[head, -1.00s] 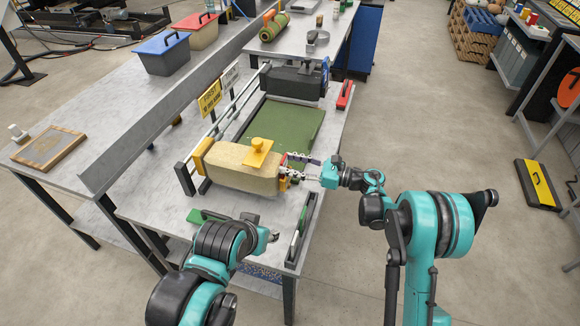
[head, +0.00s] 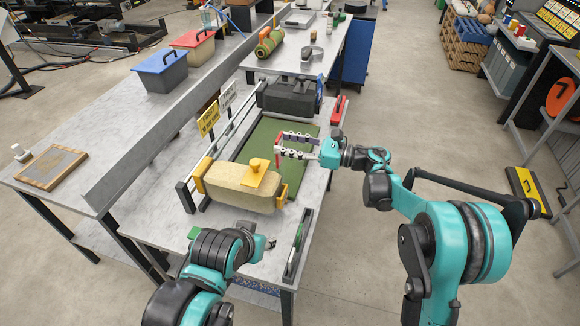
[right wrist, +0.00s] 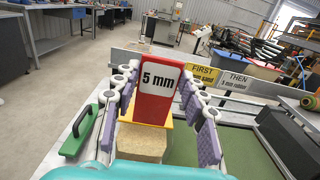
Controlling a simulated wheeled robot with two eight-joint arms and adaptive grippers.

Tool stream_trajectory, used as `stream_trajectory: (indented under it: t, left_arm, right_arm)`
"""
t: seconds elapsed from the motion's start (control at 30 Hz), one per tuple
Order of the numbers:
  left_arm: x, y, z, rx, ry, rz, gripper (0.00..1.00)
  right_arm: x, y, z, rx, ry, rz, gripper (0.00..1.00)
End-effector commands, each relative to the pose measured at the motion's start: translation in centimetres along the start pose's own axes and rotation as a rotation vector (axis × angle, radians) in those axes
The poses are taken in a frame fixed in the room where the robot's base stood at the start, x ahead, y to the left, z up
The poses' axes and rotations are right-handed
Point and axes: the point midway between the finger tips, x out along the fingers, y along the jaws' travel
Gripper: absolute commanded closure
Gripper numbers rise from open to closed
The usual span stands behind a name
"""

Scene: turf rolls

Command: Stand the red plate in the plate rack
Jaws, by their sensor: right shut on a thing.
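The red plate (right wrist: 155,92) carries a white "5 mm" label and stands upright between the fingers of my right gripper (right wrist: 160,110) in the right wrist view. In the head view my right gripper (head: 293,145) is shut on the plate (head: 279,147), which shows only as a thin red edge above the green turf bed (head: 268,135). My left gripper (head: 268,243) is low at the table's front; its jaws are too small to read. I cannot clearly pick out the plate rack.
Yellow and white signs (head: 208,118) stand behind the rail.

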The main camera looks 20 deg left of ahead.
Motion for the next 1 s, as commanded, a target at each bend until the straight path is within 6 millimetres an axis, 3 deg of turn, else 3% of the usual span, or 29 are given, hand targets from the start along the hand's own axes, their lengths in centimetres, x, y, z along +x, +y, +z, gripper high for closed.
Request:
stream_trajectory:
  t: [0.1,0.23,0.5,0.7,0.87,1.0]
  left_arm:
    - [-0.1,0.0,-0.1,0.000,0.000,0.000,0.60]
    - [0.1,0.0,0.1,0.000,0.000,0.000,0.60]
    - [1.1,0.0,0.8,0.000,0.000,0.000,0.60]
    - [1.6,0.0,1.1,0.000,0.000,0.000,0.60]
    - [1.8,0.0,1.3,0.000,0.000,0.000,0.60]
    - [2.5,0.0,1.8,0.000,0.000,0.000,0.60]
  right_arm:
    - [-0.3,0.0,0.3,0.000,0.000,-0.001,0.86]
    - [-2.6,0.0,-1.3,0.000,0.000,-0.005,0.86]
    - [-12.8,2.5,-8.6,0.000,0.000,-0.007,0.86]
    - [-18.5,5.6,-12.5,0.000,-0.001,-0.005,0.86]
    - [-20.2,7.0,-14.0,0.000,-0.001,-0.001,0.86]
    - [-18.7,6.6,-15.6,0.000,0.000,0.004,0.86]
